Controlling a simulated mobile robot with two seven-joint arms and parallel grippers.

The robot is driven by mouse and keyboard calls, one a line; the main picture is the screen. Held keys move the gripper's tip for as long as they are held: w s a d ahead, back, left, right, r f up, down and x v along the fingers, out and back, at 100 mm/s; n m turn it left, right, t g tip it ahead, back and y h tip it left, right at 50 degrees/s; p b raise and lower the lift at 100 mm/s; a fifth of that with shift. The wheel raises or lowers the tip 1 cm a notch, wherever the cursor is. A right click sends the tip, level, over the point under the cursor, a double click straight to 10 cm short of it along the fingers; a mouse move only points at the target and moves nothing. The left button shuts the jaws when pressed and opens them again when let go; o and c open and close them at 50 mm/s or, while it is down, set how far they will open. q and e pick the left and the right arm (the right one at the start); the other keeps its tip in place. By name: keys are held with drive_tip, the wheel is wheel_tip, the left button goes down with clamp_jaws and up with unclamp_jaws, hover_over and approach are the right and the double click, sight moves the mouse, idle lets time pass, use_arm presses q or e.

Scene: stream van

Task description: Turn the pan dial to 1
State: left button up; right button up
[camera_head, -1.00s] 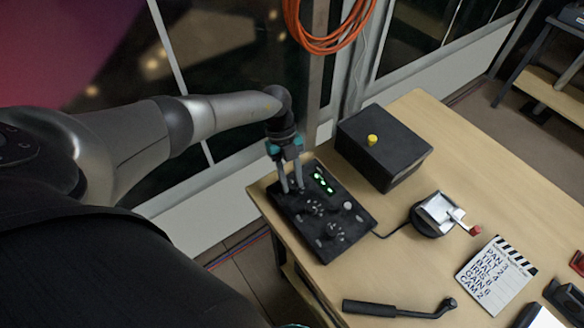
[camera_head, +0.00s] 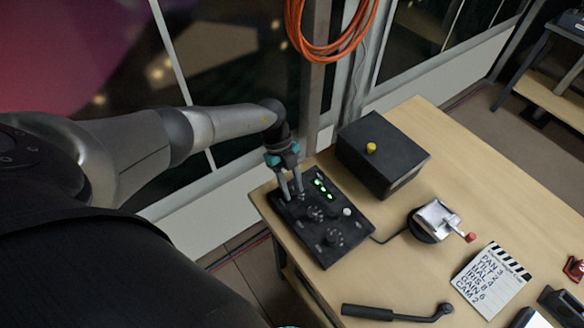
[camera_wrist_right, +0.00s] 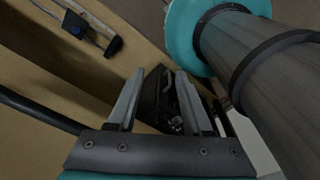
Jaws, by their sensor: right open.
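The black control panel (camera_head: 322,258) lies on the near left part of the table, with several dials on its face and lit green marks near its far edge. My left gripper (camera_head: 291,197) points down at the panel's far left corner. Its two fingers show a gap between them, and whatever lies between the tips is hidden, so I cannot tell whether they touch a dial. Which dial is pan, and its setting, is too small to read. My right gripper (camera_wrist_right: 158,100) is open in the right wrist view, with dark equipment, not clearly identifiable, beyond its fingers.
A black box (camera_head: 380,160) with a yellow knob stands behind the panel. A cabled device (camera_head: 436,219) with a red-tipped lever sits to the right. A slate (camera_head: 490,282) reads "PAN 3" among other lines. A black handle (camera_head: 395,313) lies at the front.

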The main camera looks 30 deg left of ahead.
use_arm(q)
drive_tip(key=o, duration=0.4)
drive_tip(key=v, duration=1.5)
drive_tip(key=shift+r, duration=0.15)
